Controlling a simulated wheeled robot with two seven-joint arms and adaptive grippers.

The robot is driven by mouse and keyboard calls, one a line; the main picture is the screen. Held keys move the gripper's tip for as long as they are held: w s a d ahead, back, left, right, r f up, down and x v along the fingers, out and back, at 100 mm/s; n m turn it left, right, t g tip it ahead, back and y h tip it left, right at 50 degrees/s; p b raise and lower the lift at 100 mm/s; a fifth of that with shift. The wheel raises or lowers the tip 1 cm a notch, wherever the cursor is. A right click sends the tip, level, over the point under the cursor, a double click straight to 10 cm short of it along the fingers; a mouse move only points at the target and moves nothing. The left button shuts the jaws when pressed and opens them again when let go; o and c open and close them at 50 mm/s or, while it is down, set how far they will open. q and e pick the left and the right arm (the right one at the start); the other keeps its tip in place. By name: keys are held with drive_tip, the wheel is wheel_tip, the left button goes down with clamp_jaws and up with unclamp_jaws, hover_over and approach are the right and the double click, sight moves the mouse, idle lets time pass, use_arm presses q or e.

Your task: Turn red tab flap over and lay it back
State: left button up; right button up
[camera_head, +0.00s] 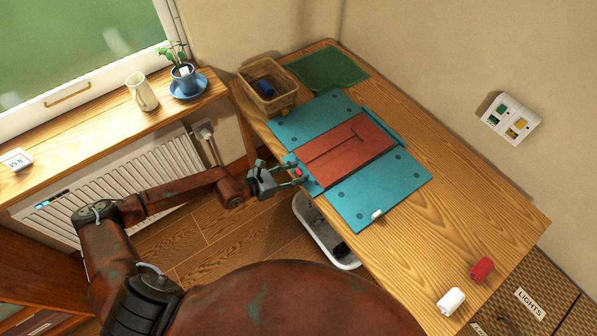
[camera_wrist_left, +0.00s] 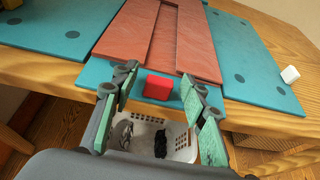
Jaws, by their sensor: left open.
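A blue-green panel board (camera_head: 375,197) with a red-brown middle section (camera_head: 345,151) lies flat on the wooden table. In the left wrist view, a small red tab (camera_wrist_left: 158,86) stands on the blue-green strip (camera_wrist_left: 215,97) at the near end of the red-brown section (camera_wrist_left: 190,40). My left gripper (camera_head: 299,175) is at the table's near-left edge, by that tab. Its green-padded fingers (camera_wrist_left: 158,92) are open, one on each side of the tab, with visible gaps. In the head view the gripper partly hides the tab. My right gripper is not in view.
A wicker basket (camera_head: 268,103) with a blue item and a green cloth (camera_head: 327,67) are at the back of the table. White (camera_head: 451,301) and red (camera_head: 481,269) cylinders lie at the front right. A white bin (camera_head: 321,236) stands below the table edge.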

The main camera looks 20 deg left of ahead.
use_arm(q)
drive_tip(key=shift+w+d+f, duration=0.2)
drive_tip(key=shift+w+d, duration=0.1)
drive_tip(key=shift+w, duration=0.05)
drive_tip(key=shift+c, duration=0.3)
clamp_jaws()
